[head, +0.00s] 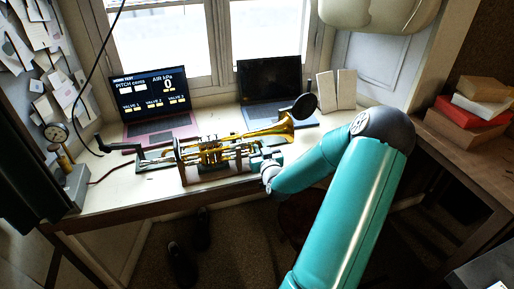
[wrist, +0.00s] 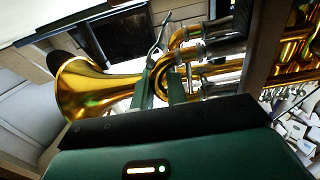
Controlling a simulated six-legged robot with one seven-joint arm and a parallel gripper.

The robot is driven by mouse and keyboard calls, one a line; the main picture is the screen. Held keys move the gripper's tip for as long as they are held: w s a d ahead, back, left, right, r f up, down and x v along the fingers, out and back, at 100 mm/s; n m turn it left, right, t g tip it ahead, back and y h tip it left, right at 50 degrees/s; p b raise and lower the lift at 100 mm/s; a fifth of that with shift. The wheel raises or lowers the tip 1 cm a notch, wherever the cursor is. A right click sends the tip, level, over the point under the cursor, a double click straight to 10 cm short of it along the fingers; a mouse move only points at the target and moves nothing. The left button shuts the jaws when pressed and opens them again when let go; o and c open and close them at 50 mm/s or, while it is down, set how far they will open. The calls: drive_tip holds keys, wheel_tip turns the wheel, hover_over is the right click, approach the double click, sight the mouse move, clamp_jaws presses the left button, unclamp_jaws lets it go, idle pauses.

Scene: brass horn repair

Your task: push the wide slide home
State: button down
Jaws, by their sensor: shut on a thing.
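The brass horn (head: 215,154) lies on its side in a wooden cradle (head: 182,168) on the bench, its bell (head: 284,127) toward the right. In the wrist view the bell (wrist: 88,88) is at the left, and pale and golden tubes run to the right. My gripper (head: 257,161) is at the horn's right end, below the bell. In the wrist view its two green fingers (wrist: 161,88) are closed about a curved golden tube, which looks like the wide slide (wrist: 163,66). The fingers partly hide it. How far it is inserted cannot be told.
A laptop (head: 150,92) at the back shows pitch, valve and air readings, with air at 0. A second, dark laptop (head: 271,79) stands behind the bell. A crank (head: 120,147) and a dial gauge (head: 56,132) are at the left. The bench front edge is below the horn.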

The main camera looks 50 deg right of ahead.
drive_tip(key=shift+w+a, duration=0.3)
drive_tip(key=shift+a, duration=0.15)
drive_tip(key=c, duration=1.4)
unclamp_jaws()
drive_tip(key=shift+s, duration=0.1)
drive_tip(key=shift+s+a+f, duration=0.15)
drive_tip(key=shift+s, duration=0.05)
drive_tip(key=shift+o, duration=0.4)
drive_tip(key=d+v, duration=0.1)
drive_tip(key=v, duration=1.2)
drive_tip(key=shift+s, duration=0.4)
drive_tip(key=shift+w, duration=0.1)
